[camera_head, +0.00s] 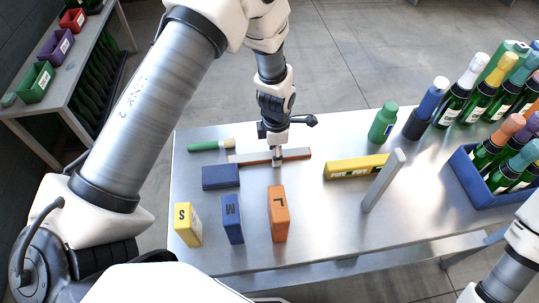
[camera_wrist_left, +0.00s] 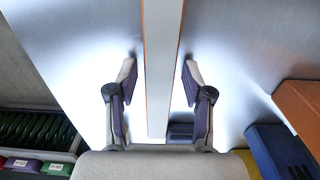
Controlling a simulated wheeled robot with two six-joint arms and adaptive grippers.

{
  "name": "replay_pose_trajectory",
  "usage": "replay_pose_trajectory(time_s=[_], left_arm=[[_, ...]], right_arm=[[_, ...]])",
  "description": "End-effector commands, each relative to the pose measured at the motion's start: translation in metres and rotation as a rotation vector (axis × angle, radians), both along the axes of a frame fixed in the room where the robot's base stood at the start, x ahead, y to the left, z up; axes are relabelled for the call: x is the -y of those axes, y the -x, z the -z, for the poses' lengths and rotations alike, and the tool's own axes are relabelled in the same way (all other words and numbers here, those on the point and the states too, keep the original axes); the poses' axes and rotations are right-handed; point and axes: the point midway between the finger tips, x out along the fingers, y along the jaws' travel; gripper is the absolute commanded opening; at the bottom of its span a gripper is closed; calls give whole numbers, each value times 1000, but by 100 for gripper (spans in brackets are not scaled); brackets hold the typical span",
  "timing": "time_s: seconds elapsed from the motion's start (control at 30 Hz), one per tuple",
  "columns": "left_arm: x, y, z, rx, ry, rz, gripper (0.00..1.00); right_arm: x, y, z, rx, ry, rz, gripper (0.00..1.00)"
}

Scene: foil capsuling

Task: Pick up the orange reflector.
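The orange reflector (camera_head: 297,153) looks like a long, thin bar with a pale grey top and orange edges, lying near the back left of the metal table. My left gripper (camera_head: 277,158) points down over its middle. In the left wrist view the reflector (camera_wrist_left: 162,40) runs lengthwise between the two fingers of my left gripper (camera_wrist_left: 160,68). The fingers are open, one on each side, with a gap showing at both sides. My right gripper is out of view; only part of the right arm shows at the lower right.
Orange L (camera_head: 279,214), blue M (camera_head: 232,219) and yellow S (camera_head: 187,225) boxes stand in front. A dark blue block (camera_head: 220,177) and green cylinder (camera_head: 208,145) lie left. A yellow box (camera_head: 350,168), grey upright plate (camera_head: 383,181) and bottles in a blue crate (camera_head: 480,193) are right.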

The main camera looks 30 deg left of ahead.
Motion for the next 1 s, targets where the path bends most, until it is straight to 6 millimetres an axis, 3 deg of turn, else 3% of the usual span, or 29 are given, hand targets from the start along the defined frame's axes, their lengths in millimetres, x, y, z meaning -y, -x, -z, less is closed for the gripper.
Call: replay_pose_trajectory(time_s=[0.03,0.1,0.47,0.57,0.83,1.0], left_arm=[[0,0,0,0,0,0,24],[0,0,0,0,0,0,0],[0,0,-4,1,-1,0,0],[0,-1,-18,4,-1,0,0],[0,-1,-81,5,0,1,0],[2,0,-106,-1,-1,108,0]], right_arm=[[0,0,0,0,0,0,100],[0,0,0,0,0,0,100],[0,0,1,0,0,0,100],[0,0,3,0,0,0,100],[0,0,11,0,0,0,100],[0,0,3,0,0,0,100]])
